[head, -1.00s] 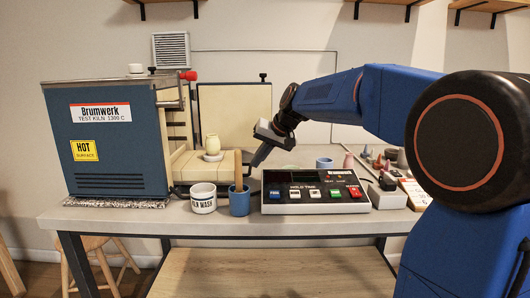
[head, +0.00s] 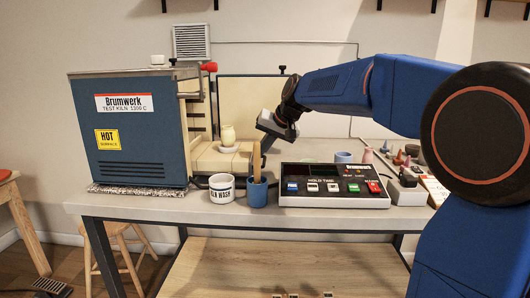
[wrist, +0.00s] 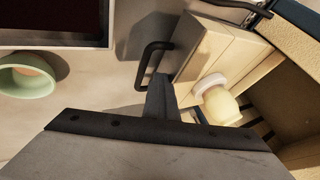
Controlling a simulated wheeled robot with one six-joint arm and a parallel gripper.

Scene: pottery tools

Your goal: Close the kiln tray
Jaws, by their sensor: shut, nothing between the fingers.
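The kiln tray (head: 208,163) is a cream brick slab extending from the right side of the blue kiln (head: 135,130). A pale yellow vase (head: 228,136) stands upright on a white disc on it. In the wrist view the tray (wrist: 212,48) shows with its black bar handle (wrist: 151,62) and the vase (wrist: 222,106). My gripper (head: 264,147) is shut and empty, just right of the tray's outer end. In the wrist view the gripper (wrist: 160,92) is beside the handle; whether they touch is unclear. A wooden stick partly hides the fingertips in the head view.
A kiln wash cup (head: 221,190) and a blue cup (head: 257,193) with the stick stand in front of the tray. A control box (head: 334,185) stands right of them. The kiln door (head: 250,100) stands open behind. A pale green vessel (wrist: 25,80) shows in the wrist view.

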